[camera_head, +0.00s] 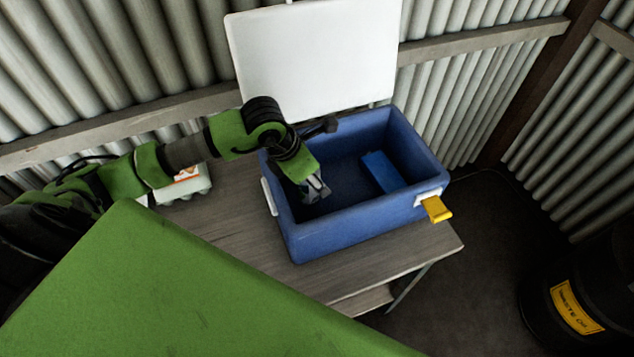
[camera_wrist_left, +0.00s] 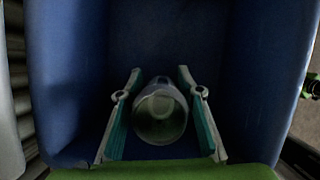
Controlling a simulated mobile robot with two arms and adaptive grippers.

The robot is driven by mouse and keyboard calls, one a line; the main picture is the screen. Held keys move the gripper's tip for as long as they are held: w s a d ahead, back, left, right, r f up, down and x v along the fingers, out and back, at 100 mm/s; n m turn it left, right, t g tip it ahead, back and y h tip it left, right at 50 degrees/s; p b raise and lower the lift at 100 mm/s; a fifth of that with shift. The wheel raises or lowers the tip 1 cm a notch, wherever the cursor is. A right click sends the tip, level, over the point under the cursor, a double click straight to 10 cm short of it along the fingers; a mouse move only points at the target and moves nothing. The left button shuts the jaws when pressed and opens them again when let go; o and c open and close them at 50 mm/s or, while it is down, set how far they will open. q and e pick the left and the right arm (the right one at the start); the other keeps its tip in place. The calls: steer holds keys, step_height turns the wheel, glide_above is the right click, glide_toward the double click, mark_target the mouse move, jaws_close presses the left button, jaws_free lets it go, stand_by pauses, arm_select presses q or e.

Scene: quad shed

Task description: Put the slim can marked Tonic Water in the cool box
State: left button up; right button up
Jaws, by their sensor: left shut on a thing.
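The blue cool box (camera_head: 345,228) stands on the wooden table with its white lid (camera_head: 315,60) raised against the wall. My left gripper (camera_head: 316,190) reaches down inside the box, near its left end. In the left wrist view my left gripper (camera_wrist_left: 161,125) is shut on a slim can (camera_wrist_left: 160,112), seen end-on between the two fingers, with blue box walls around it. The can's label is not visible, and I cannot tell whether it touches the box floor. My right gripper is not in view.
A blue block (camera_head: 382,172) lies inside the box toward the right. A pale carton (camera_head: 184,186) sits on the table (camera_head: 228,232) at left. A black waste oil drum (camera_head: 590,290) stands at lower right.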

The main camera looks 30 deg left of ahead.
arm_select(q)
step_height(320, 180, down, 2)
steer(key=shift+f, duration=0.35)
steer(key=o, duration=1.3)
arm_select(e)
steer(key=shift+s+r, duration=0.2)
arm_select(q)
steer(key=shift+a+r, duration=0.1)
steer(key=shift+r, duration=0.3)
steer(key=b+v, duration=0.1)
steer(key=v, duration=0.9)
steer(key=shift+s+a+r+b, duration=0.1)
steer(key=shift+r+b, duration=0.2)
steer(key=shift+b, duration=0.05)
steer(key=shift+s+r, duration=0.15)
steer(key=shift+r, duration=0.25)
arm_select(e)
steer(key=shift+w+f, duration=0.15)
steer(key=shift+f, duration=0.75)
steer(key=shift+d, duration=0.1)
